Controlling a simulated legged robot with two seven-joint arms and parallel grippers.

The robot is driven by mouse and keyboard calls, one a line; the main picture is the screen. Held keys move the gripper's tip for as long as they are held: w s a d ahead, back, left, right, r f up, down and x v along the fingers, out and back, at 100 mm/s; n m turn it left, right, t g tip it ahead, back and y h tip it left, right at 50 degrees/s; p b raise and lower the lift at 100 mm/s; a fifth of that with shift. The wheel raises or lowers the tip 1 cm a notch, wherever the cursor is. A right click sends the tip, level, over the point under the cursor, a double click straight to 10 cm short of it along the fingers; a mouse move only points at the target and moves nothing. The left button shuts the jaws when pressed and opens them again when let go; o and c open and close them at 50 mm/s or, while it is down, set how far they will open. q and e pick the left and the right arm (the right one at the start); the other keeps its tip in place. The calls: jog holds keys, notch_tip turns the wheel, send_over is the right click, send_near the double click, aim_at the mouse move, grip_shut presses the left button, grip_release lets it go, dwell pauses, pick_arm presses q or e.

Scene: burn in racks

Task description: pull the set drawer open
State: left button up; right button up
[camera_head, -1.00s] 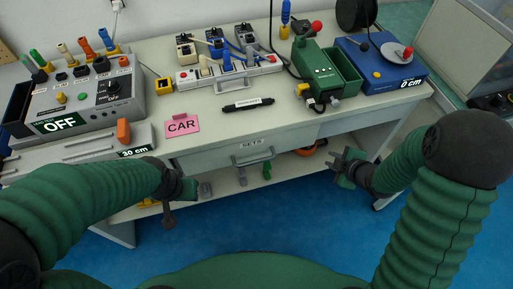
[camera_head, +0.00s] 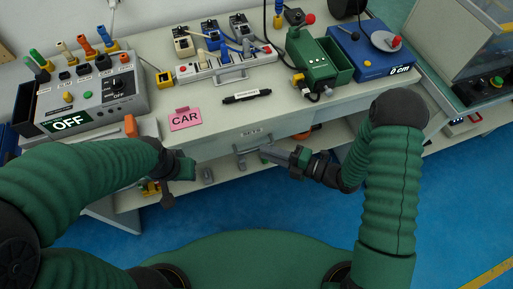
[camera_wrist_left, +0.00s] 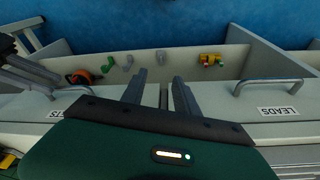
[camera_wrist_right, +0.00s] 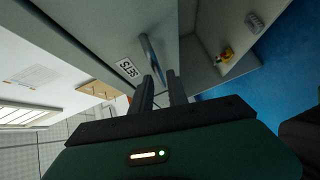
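The SETS drawer (camera_head: 225,146) is a grey front under the bench top, apparently shut flush, with a metal bar handle (camera_head: 240,158). In the right wrist view its label (camera_wrist_right: 127,68) and handle (camera_wrist_right: 152,55) lie just beyond my right gripper (camera_wrist_right: 162,76). That gripper (camera_head: 268,151) is open, its fingertips close to one end of the handle; I cannot tell whether they touch it. My left gripper (camera_head: 188,172) is open and empty in front of the bench, left of the handle. In the left wrist view its fingers (camera_wrist_left: 160,85) point between the SETS and LEADS drawers.
The LEADS drawer with its handle (camera_wrist_left: 270,84) is beside the SETS drawer. A lower shelf (camera_wrist_left: 225,62) holds small parts. Blue floor in front is clear.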

aim_at(257, 148)
jog(key=x, duration=0.4)
jog(key=shift+w+a, duration=0.1)
jog(key=shift+w, duration=0.05)
grip_shut()
jog(key=shift+f, duration=0.1)
dwell(1.1)
